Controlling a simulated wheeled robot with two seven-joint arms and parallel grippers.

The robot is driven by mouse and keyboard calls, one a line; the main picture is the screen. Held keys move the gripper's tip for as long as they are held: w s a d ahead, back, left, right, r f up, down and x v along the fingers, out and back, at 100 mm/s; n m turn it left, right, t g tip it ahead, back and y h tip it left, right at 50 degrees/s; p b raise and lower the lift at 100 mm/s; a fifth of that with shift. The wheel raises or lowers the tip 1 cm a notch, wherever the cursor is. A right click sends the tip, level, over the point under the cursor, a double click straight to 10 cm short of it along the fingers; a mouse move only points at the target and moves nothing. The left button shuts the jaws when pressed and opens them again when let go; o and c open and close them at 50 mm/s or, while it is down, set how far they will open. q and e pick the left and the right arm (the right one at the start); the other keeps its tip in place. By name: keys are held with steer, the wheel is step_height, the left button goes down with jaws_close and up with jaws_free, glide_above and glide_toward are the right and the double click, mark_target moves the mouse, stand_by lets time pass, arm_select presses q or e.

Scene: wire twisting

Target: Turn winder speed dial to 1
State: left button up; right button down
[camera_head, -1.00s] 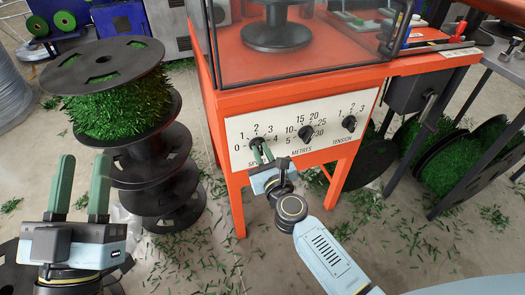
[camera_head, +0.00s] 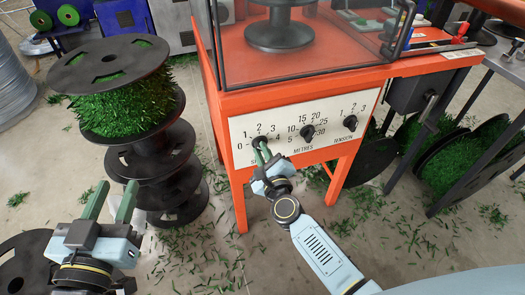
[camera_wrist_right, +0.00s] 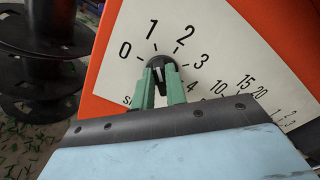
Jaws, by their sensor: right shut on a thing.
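The winder's speed dial (camera_head: 260,141) is a black knob at the left end of the white panel, marked 0 to 4. In the right wrist view the dial (camera_wrist_right: 162,62) sits between the two green fingers of my right gripper (camera_wrist_right: 162,86), which is shut on it. The numbers 0 to 4 show around it, but the fingers cover much of the knob and I cannot tell where it points. In the head view my right gripper (camera_head: 263,154) reaches the panel from below. My left gripper (camera_head: 111,202) is open and empty at the lower left.
The metres dial (camera_head: 306,132) and tension dial (camera_head: 350,123) are to the right on the same panel. The orange winder (camera_head: 225,95) carries a clear guard. Black spools, one with green material (camera_head: 125,105), stand at the left. Green clippings litter the floor.

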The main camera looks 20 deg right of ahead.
arm_select(q)
steer(key=shift+f, duration=0.1)
stand_by(0.3)
arm_select(e)
steer(key=c, duration=1.4)
jaws_free()
steer(key=shift+c, duration=0.2)
